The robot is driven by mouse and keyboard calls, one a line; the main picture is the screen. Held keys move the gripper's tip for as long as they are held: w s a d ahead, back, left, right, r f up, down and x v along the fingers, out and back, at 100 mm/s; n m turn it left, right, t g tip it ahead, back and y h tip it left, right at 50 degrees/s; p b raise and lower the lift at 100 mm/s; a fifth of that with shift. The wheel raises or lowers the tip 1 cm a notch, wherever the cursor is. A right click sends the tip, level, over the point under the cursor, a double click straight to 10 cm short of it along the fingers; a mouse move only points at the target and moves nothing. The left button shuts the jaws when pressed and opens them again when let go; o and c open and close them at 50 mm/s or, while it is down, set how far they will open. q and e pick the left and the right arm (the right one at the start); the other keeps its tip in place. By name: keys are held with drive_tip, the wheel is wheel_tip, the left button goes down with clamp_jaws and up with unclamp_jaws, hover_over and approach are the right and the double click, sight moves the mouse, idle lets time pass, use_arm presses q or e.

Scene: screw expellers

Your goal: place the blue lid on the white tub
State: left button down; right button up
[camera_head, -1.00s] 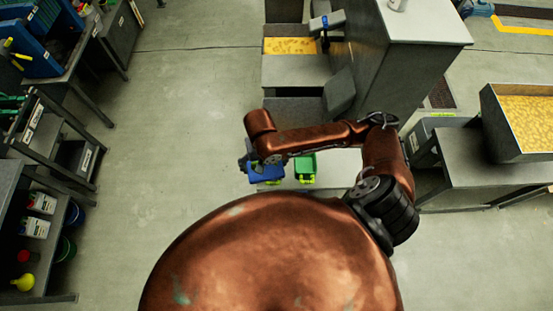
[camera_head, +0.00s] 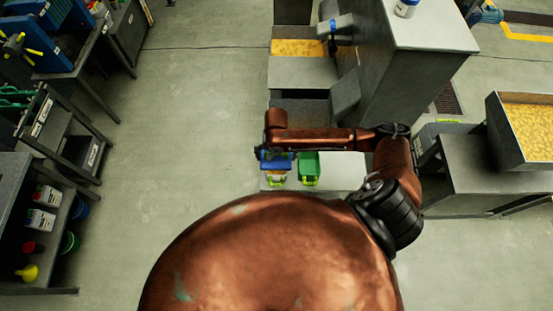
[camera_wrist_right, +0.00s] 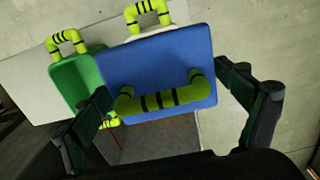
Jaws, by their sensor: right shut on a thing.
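The blue lid (camera_wrist_right: 150,75) has a yellow-green handle with black bands and fills the middle of the right wrist view. It also shows in the head view (camera_head: 275,161). My right gripper (camera_wrist_right: 172,103) is shut on the lid, with one finger at each side of it. The lid is over the white tub, of which only a pale edge (camera_wrist_right: 157,32) and a banded handle (camera_wrist_right: 148,14) show past the lid. I cannot tell whether lid and tub touch. My left gripper is not in view.
A green tub (camera_head: 309,166) with banded handles stands close beside the lid on a pale bench (camera_head: 340,172). A grey machine with a yellow-filled tray (camera_head: 298,47) rises behind. Shelves stand at left, and a bin of yellow material (camera_head: 528,125) at right.

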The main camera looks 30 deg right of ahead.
sight(277, 159)
drive_tip(key=shift+w+d+f, duration=0.2)
drive_tip(key=shift+w+f, duration=0.1)
drive_tip(key=shift+f, duration=0.1)
wheel_tip(277, 159, down, 4)
drive_tip(key=shift+w+d+r, duration=0.15)
drive_tip(key=shift+r, duration=0.1)
drive_tip(key=o, duration=0.9)
drive_tip(key=shift+f, duration=0.1)
wheel_tip(277, 159, up, 12)
drive_tip(key=shift+r+p, duration=0.15)
drive_tip(key=shift+p, duration=0.15)
